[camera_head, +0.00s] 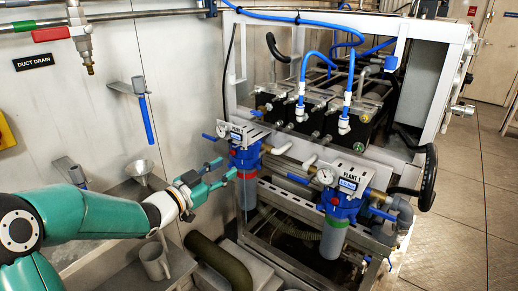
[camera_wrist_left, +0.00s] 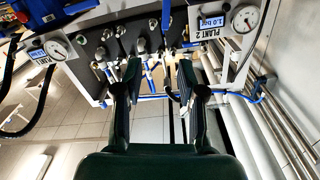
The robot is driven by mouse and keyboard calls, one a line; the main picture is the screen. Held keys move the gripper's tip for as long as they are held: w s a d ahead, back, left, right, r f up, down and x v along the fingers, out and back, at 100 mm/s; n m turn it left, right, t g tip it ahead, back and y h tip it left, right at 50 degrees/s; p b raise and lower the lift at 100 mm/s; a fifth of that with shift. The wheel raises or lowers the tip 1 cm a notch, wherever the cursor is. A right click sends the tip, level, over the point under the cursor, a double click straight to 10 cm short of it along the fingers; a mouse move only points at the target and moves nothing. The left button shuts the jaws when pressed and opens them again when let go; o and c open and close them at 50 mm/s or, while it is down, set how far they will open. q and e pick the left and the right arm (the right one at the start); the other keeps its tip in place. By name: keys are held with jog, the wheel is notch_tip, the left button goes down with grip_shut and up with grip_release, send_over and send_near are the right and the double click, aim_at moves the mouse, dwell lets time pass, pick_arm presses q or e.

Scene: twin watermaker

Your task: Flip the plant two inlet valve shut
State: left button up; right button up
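The plant two unit (camera_head: 247,160) is a blue filter housing with a red ring, under a tilted label plate with a gauge. A blue lever (camera_head: 209,137) sticks out to the left of that plate; it looks like the inlet valve handle. My left gripper (camera_head: 222,168) is open and empty, just left of the housing and below the lever. Its spread fingers (camera_wrist_left: 157,80) show in the wrist view. My right gripper is out of view.
The plant one unit (camera_head: 338,205), with a green ring, stands to the right. A metal frame (camera_head: 290,235) and pipes lie below. Open floor (camera_head: 465,200) lies at right.

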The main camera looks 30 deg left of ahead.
aim_at(258, 146)
pick_arm(q)
jog(key=w+p, duration=0.1)
jog(key=w, duration=0.4)
jog(key=w+p, duration=0.1)
jog(key=w, duration=0.5)
jog(key=w+p, duration=0.2)
jog(key=w, duration=0.3)
jog(key=shift+w+d+f, duration=0.15)
jog(key=shift+w+d, duration=0.15)
grip_shut()
